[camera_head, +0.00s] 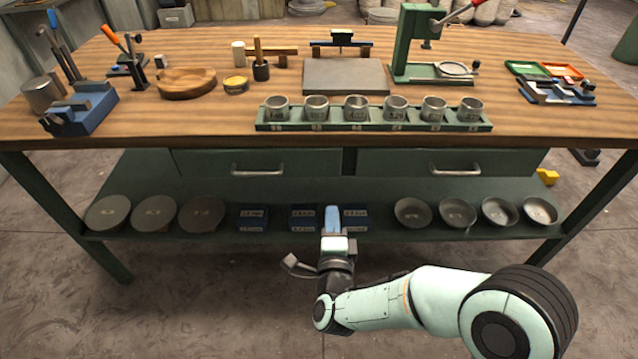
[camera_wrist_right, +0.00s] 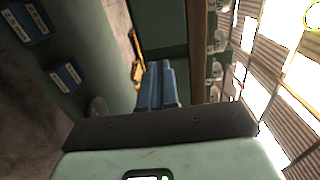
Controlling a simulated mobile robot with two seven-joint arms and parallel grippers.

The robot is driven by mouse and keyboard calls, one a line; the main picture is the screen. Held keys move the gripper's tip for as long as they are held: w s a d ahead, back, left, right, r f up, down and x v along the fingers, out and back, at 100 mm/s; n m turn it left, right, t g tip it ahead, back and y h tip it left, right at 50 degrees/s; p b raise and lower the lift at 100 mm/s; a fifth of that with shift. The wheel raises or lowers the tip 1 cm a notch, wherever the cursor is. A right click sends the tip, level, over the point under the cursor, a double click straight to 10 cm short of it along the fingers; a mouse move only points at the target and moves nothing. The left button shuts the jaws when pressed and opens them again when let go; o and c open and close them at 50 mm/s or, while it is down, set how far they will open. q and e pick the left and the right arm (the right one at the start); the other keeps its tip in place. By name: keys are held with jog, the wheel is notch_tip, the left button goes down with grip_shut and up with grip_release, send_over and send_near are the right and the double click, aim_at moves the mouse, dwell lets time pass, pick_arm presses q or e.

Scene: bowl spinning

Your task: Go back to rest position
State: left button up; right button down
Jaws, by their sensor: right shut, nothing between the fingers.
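My right gripper (camera_head: 332,212) is in front of the workbench, over the lower shelf's front edge in the head view. Its blue fingers are shut together with nothing between them. They also show closed in the right wrist view (camera_wrist_right: 160,68). The right arm comes in from the lower right, and the gripper partly hides the blue boxes (camera_head: 302,217) on the shelf. My left gripper is not in view.
The wooden bench top (camera_head: 215,120) holds a green rack (camera_head: 375,126) of metal cups, a green press (camera_head: 415,45) and a wooden bowl (camera_head: 187,83). The shelf carries round discs (camera_head: 153,213) at left and bowls (camera_head: 458,212) at right. Floor at lower left is clear.

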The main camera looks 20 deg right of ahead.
jog(key=s+f+n+g+y+p, duration=0.6)
jog(key=s+f+n+g+p, duration=0.45)
jog(key=s+f+p, duration=0.45)
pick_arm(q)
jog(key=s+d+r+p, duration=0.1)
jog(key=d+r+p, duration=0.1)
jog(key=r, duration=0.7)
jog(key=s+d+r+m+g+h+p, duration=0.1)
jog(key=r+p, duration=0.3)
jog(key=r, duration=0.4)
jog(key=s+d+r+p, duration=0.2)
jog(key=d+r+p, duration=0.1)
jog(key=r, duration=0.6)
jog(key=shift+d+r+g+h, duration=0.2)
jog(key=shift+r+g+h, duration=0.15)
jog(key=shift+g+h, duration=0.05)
pick_arm(e)
jog(key=s+a+f+n+g+y, duration=0.1)
jog(key=s+a+n+g, duration=0.1)
jog(key=s, duration=0.7)
jog(key=s+a+f+n+g+y, duration=0.1)
jog(key=s+a+n+g+y, duration=0.1)
jog(key=s+n+g, duration=0.3)
jog(key=s+a, duration=0.1)
jog(key=s, duration=0.3)
jog(key=shift+s+f+g, duration=0.15)
jog(key=shift+f+g, duration=0.2)
